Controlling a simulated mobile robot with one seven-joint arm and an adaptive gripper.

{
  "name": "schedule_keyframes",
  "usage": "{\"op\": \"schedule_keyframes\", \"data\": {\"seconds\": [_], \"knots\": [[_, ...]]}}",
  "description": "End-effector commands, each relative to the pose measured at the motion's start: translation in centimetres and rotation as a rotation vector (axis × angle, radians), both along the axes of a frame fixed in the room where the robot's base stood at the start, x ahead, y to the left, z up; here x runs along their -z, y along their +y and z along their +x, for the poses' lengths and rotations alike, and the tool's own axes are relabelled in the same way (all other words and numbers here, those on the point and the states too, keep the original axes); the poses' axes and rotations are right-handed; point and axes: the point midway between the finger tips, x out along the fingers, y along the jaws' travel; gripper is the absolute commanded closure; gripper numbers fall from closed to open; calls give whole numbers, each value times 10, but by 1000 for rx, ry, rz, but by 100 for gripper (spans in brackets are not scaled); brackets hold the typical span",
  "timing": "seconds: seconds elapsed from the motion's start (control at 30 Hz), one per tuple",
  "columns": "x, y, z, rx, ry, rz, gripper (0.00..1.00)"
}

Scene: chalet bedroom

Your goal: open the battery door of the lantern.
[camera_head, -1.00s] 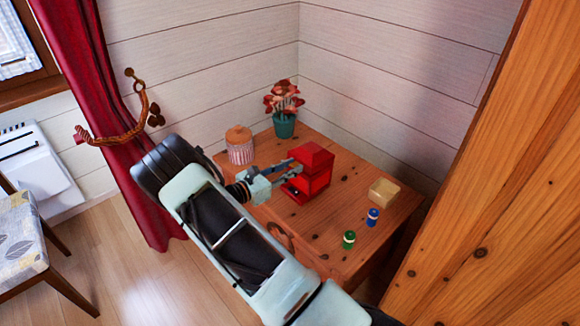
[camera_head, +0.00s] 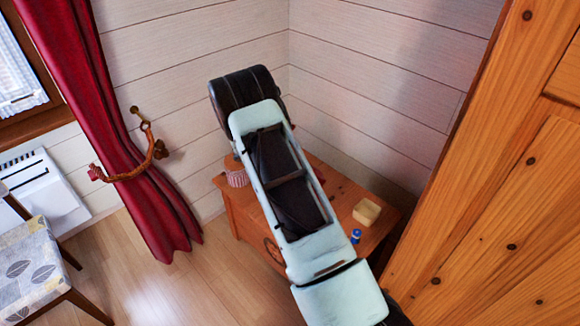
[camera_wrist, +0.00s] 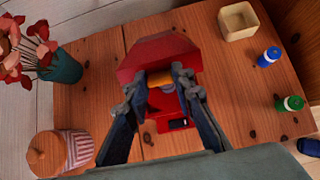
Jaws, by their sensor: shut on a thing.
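The red lantern (camera_wrist: 158,52) is on the wooden table, in the middle of the wrist view, with a yellow-orange part (camera_wrist: 161,79) at its centre. A dark rectangular patch (camera_wrist: 178,124) shows on its near base; I cannot tell whether this is the battery door or its opening. My gripper (camera_wrist: 163,72) has a finger on each side of the yellow-orange part and is shut on the lantern; the exact contact is unclear. In the head view my arm hides the lantern and the gripper.
On the table (camera_head: 245,222) are a pale square box (camera_wrist: 238,22), a blue cylinder (camera_wrist: 269,57), a green cylinder (camera_wrist: 290,104), a striped jar (camera_wrist: 62,153) and a potted flower (camera_wrist: 60,67). A wooden panel (camera_head: 500,200) stands close on the right, a red curtain (camera_head: 100,120) on the left.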

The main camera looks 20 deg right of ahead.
Motion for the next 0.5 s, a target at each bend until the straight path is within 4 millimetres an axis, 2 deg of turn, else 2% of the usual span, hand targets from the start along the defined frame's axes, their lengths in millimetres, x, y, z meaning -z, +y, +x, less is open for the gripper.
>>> {"op": "schedule_keyframes", "data": {"seconds": [0.03,0.5], "knots": [[-14,-6,2,7,9,35,100],[-28,-47,19,9,127,345,100]]}}
